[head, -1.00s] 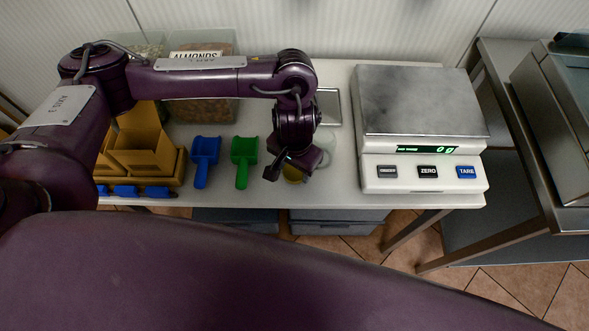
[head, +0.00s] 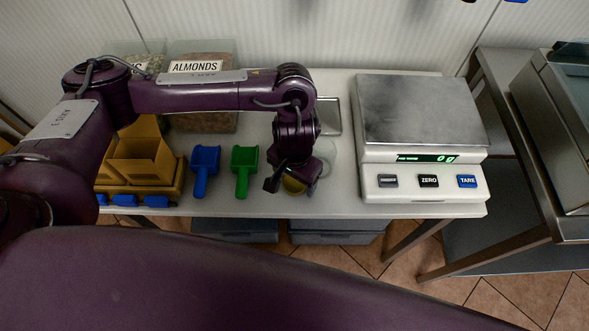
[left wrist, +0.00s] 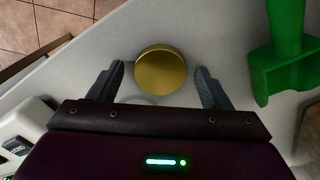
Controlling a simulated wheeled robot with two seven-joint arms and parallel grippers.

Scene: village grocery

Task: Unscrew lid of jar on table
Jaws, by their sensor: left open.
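The jar's round gold lid (head: 294,186) shows partly below my left gripper (head: 291,188) near the table's front edge. In the left wrist view the whole lid (left wrist: 161,68) is seen from above. My left gripper is open, with one finger on each side of the lid and a gap to both. I cannot tell whether the fingertips are down at lid height. The jar's body is mostly hidden under the lid and gripper. My right gripper is not in view.
A green scoop (head: 243,170) and a blue scoop (head: 204,170) lie left of the jar. A white scale (head: 385,185) stands to the right. An almond bin (head: 203,120) and yellow boxes (head: 139,165) are at the left.

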